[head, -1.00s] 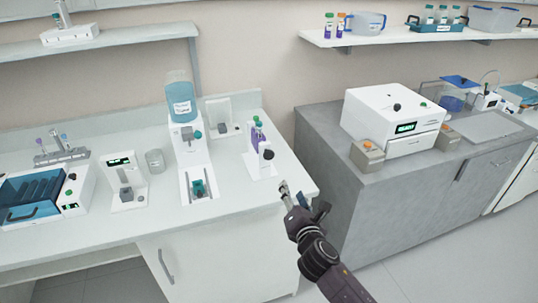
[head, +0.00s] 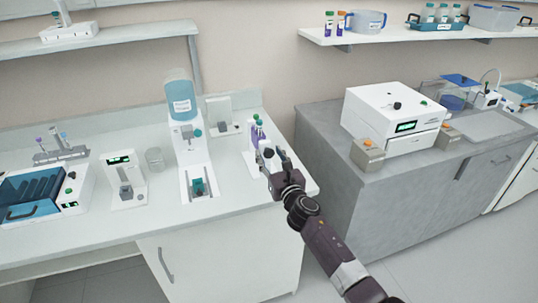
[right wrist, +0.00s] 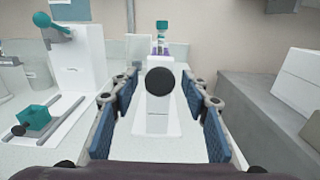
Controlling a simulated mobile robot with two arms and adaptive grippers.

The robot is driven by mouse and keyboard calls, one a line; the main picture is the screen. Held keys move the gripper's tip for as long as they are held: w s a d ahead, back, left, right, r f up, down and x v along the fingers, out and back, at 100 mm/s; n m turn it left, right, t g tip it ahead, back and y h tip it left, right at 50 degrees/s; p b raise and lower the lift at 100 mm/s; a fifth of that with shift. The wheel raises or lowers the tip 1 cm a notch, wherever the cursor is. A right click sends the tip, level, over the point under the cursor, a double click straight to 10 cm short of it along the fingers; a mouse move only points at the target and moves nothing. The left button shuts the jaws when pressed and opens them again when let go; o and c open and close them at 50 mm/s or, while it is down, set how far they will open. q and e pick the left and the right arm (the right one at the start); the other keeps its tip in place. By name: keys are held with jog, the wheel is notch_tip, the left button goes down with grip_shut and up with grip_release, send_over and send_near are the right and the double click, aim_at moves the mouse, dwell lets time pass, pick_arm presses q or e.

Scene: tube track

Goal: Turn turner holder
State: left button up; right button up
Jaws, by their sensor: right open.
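The turner holder (head: 252,164) is a small white stand at the right end of the light counter, with capped tubes in purple and teal behind it. In the right wrist view the white turner holder (right wrist: 158,122) stands straight ahead, its round black knob (right wrist: 160,82) facing me. My right gripper (head: 272,157) is open. Its two blue-padded fingers are either side of the knob, with visible gaps on both sides. In the head view the gripper hides much of the knob side. My left gripper is not in view.
A white dispenser (head: 186,135) with a blue bottle stands left of the turner holder. A white stand (head: 222,113) is behind it. A grey cabinet (head: 350,200) stands across a gap to the right. The counter's front right corner is clear.

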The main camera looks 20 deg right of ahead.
jog(key=shift+w, duration=0.45)
jog(key=c, duration=1.1)
